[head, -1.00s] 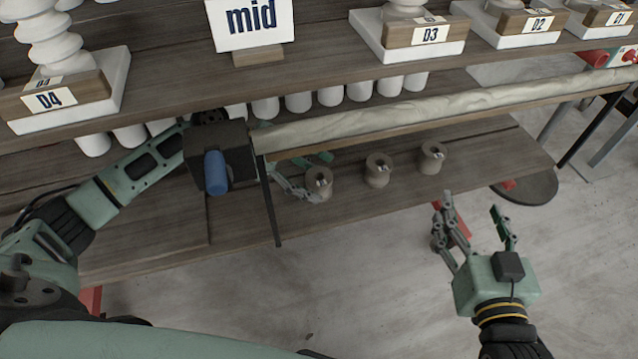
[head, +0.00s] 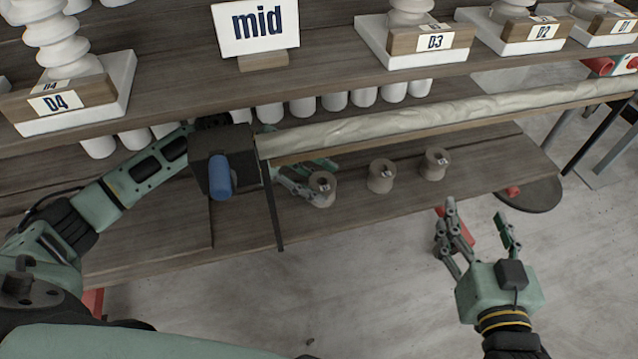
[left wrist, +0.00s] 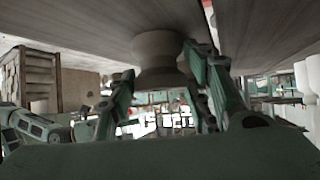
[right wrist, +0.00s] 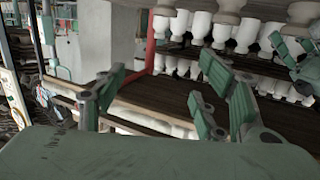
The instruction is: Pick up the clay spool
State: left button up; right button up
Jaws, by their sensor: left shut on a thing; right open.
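Three brownish clay spools stand upright in a row on the lower wooden shelf in the head view. The leftmost clay spool (head: 323,187) is between the fingers of my left gripper (head: 308,188), which is shut on it. In the left wrist view this spool (left wrist: 158,52) shows between the green fingers, its end at the shelf surface; I cannot tell any gap there. The middle spool (head: 381,177) and right spool (head: 434,164) stand free. My right gripper (head: 476,222) is open and empty, over the floor in front of the shelf.
A long pale clay roll on a board (head: 400,118) runs just above the spools. The upper shelf holds white stands with labels and a "mid" sign (head: 257,28). A dark post stands left of the gripped spool.

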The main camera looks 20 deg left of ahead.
aim_at(316, 180)
pick_arm(q)
jog(key=shift+r, duration=0.2)
jog(key=shift+r, duration=0.2)
notch_tip(316, 180, up, 3)
jog(key=shift+r+p, duration=0.1)
jog(key=shift+p, duration=0.6)
jog(key=s+a, duration=0.1)
jog(key=a, duration=0.5)
jog(key=s+a, duration=0.1)
jog(key=a, duration=0.4)
jog(key=s+a+p, duration=0.1)
jog(key=a, duration=0.5)
jog(key=shift+s+a+f, duration=0.2)
jog(key=shift+s+a, duration=0.1)
pick_arm(e)
jog(key=s+d+f+g+h, duration=0.2)
jog(key=s+f+g, duration=0.4)
jog(key=f, duration=0.4)
jog(key=shift+d, duration=0.5)
